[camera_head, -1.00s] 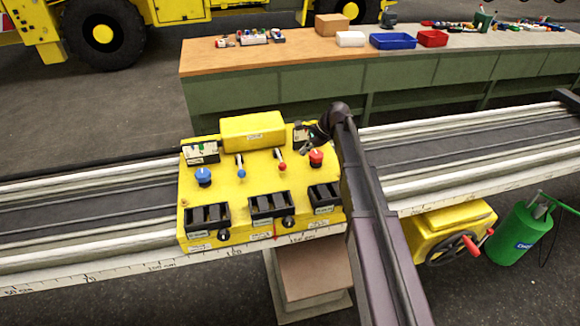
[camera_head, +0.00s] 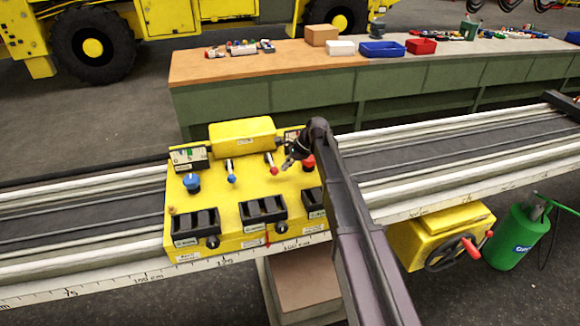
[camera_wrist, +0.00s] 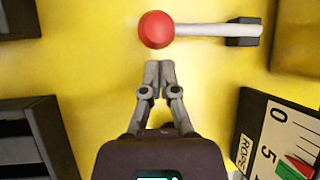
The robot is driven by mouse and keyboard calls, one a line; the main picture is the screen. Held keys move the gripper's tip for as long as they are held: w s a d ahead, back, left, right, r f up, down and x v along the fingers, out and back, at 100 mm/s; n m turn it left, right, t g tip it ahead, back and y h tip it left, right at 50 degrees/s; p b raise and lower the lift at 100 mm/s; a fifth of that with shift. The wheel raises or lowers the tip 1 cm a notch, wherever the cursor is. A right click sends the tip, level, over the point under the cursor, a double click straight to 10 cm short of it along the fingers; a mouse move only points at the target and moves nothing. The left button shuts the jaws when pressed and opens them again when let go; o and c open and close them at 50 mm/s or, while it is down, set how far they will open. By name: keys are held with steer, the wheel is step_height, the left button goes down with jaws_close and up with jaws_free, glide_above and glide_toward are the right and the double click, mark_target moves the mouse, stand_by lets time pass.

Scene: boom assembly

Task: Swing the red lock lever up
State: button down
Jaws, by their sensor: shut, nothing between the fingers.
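The red lock lever is a grey rod with a red ball knob (camera_wrist: 155,29) on the yellow control box (camera_head: 290,212). In the wrist view its rod runs right from the knob to a dark slot block. The red-tipped lever (camera_head: 273,170) also shows in the head view, right of a blue-tipped lever (camera_head: 231,178). My gripper (camera_wrist: 158,64) is shut and empty, its fingertips just below the red knob in the wrist view; whether they touch it I cannot tell. In the head view my gripper (camera_head: 288,163) is just right of the red knob.
A red mushroom knob (camera_head: 308,163) sits right beside my gripper, partly hidden by my arm. A blue mushroom knob (camera_head: 191,182) is at the box's left. A rope gauge (camera_wrist: 282,138) lies at lower right in the wrist view. Black switch blocks (camera_head: 263,209) line the box's front.

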mark_target(276, 177)
steer(key=shift+b+x, duration=1.15)
steer(key=shift+x, duration=0.55)
